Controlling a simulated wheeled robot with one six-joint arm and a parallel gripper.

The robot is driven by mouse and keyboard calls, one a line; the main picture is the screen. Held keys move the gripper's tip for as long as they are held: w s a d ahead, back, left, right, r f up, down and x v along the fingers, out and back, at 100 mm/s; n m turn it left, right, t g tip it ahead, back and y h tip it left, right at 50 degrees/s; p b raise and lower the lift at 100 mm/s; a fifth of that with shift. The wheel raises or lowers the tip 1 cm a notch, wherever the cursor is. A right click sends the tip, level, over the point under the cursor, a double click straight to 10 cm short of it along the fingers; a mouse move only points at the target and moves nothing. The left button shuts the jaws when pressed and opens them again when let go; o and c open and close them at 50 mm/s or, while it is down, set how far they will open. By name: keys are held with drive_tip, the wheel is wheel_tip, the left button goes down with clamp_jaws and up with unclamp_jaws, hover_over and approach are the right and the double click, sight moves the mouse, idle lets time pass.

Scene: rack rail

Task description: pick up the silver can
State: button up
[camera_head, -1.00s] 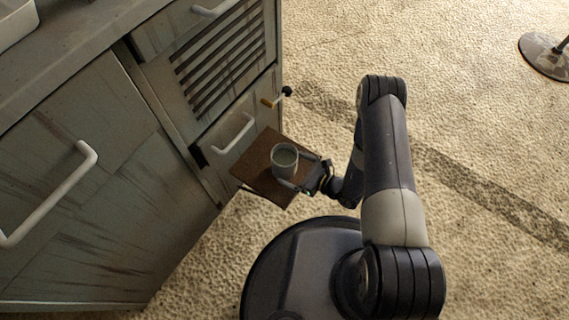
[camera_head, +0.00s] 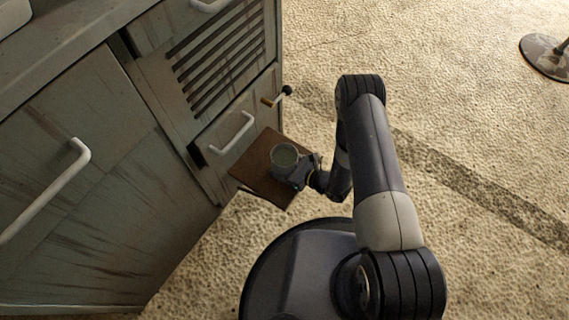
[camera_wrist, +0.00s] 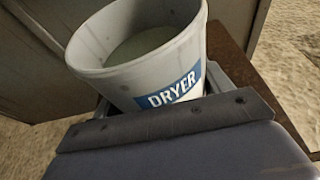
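The silver can (camera_head: 284,157) stands upright on a small brown board (camera_head: 252,170) by the cabinet. In the wrist view the can (camera_wrist: 150,75) is a pale grey, open-topped cup with a blue and white "DRYER" label facing me. My gripper (camera_head: 290,170) is right up against the near right side of the can, its fingers on either side of it. In the wrist view parts of the fingers show at the can's left and right. The can hides most of them, and I see no clear grip on it.
A grey cabinet (camera_head: 100,190) with white handles fills the left, close behind the board. A small knob on a rod (camera_head: 286,90) juts out above the board. Carpet floor is open to the right; a round dark base (camera_head: 546,55) stands far right.

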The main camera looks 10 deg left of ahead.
drive_tip(key=c, duration=1)
